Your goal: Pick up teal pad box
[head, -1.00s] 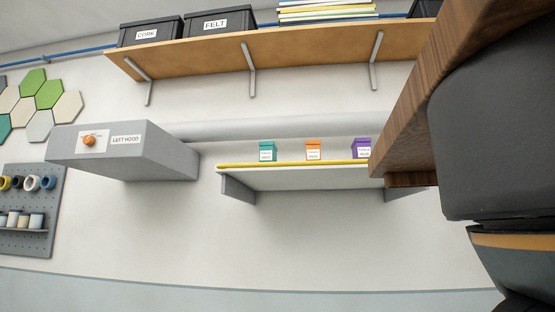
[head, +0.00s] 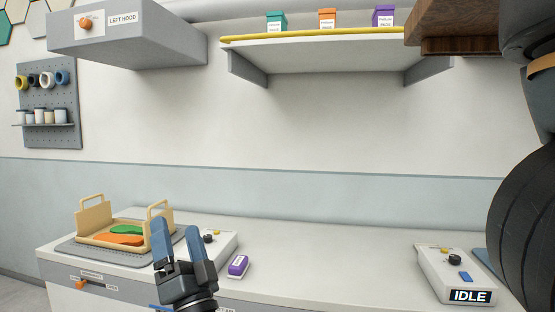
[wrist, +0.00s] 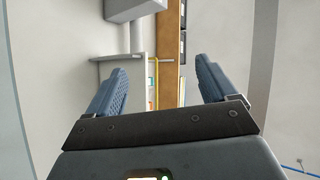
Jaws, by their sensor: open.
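The teal pad box (head: 276,22) stands on the high wall shelf (head: 330,55) behind its yellow front rail, left of an orange box (head: 327,19) and a purple box (head: 383,16). My gripper (head: 176,240) is open and empty above the counter, far below the shelf and to its left. In the wrist view the gripper fingers (wrist: 158,85) are wide apart with nothing between them. The boxes show there only as tiny colour spots on the shelf, too small to read.
The LEFT HOOD (head: 125,35) juts from the wall left of the shelf. A brown wooden piece (head: 460,28) hangs at its right. On the counter (head: 340,275) are a tray (head: 88,236) with insoles, a purple item (head: 238,265) and an IDLE control box (head: 455,275). The wall below the shelf is clear.

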